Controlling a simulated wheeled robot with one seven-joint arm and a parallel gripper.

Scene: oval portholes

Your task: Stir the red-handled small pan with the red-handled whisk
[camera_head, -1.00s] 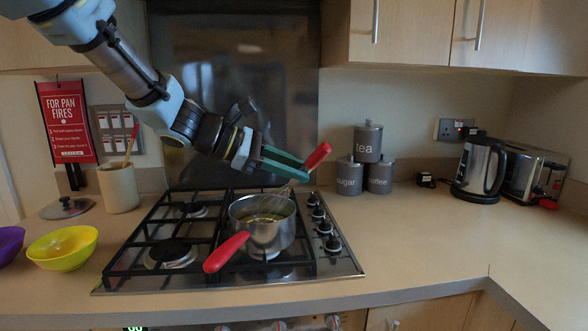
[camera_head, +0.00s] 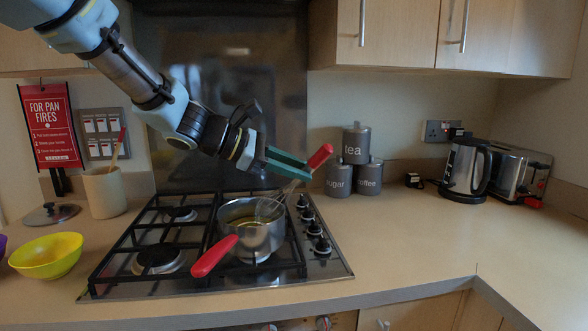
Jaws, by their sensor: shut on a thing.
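The small pan (camera_head: 262,237) sits on the front right part of the gas hob, its red handle (camera_head: 214,256) pointing to the front left. Yellowish contents show inside it. My gripper (camera_head: 298,167) is above and a little right of the pan, shut on the whisk. The whisk's red handle (camera_head: 320,156) sticks out up and to the right beyond the green fingers. Its wire head (camera_head: 268,208) slants down to the left into the pan's mouth. Whether the wires touch the pan's bottom I cannot tell.
The black-grated hob (camera_head: 130,273) has knobs on its right. Tea (camera_head: 356,147), sugar and coffee tins stand behind right, with a kettle (camera_head: 466,172) and toaster farther right. A yellow bowl (camera_head: 46,263) and utensil pot (camera_head: 103,193) are left.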

